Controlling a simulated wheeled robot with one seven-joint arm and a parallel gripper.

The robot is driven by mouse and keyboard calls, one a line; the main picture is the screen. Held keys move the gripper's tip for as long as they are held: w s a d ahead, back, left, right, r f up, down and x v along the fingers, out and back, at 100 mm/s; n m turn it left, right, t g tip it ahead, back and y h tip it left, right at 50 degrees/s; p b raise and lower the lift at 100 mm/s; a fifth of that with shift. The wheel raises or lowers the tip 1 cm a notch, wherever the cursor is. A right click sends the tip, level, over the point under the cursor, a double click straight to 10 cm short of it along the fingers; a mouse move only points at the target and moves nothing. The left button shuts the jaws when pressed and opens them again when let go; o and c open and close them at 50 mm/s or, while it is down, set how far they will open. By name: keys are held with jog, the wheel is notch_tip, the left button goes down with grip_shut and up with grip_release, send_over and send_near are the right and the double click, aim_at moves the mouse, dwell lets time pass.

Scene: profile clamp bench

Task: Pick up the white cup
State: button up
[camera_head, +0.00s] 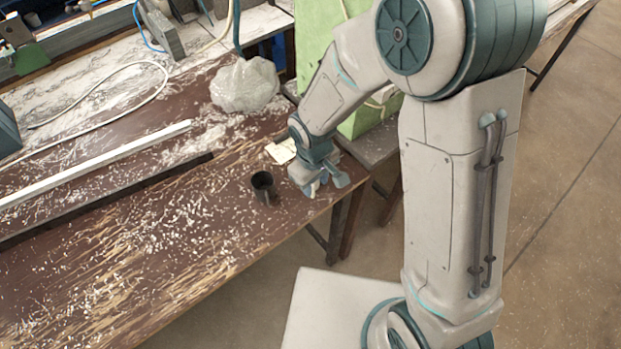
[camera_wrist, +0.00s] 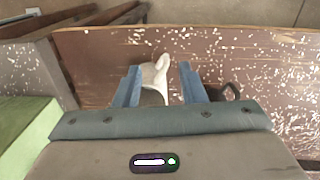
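The white cup (camera_wrist: 152,74) shows in the wrist view between the two blue fingers of my gripper (camera_wrist: 160,84). It sits nearer the left finger, and its lower part is hidden by my gripper's body. The fingers are apart, with a gap between the cup and the right finger. I cannot tell whether the left finger touches the cup. In the head view my gripper (camera_head: 313,187) is low over the right edge of the brown bench (camera_head: 190,235). There it largely hides the cup.
A dark mug (camera_head: 263,187) stands close to the left of my gripper in the head view. Its handle shows right of the fingers in the wrist view (camera_wrist: 231,90). A whitish bag (camera_head: 245,85), a long pale bar (camera_head: 95,163) and scattered shavings lie on the bench.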

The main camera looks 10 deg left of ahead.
aim_at(313, 191)
notch_tip(313, 191, down, 4)
jog(key=shift+s+a+p, duration=0.1)
jog(key=shift+a+p, duration=0.05)
jog(key=shift+p, duration=0.5)
jog(key=shift+f, duration=0.6)
grip_shut()
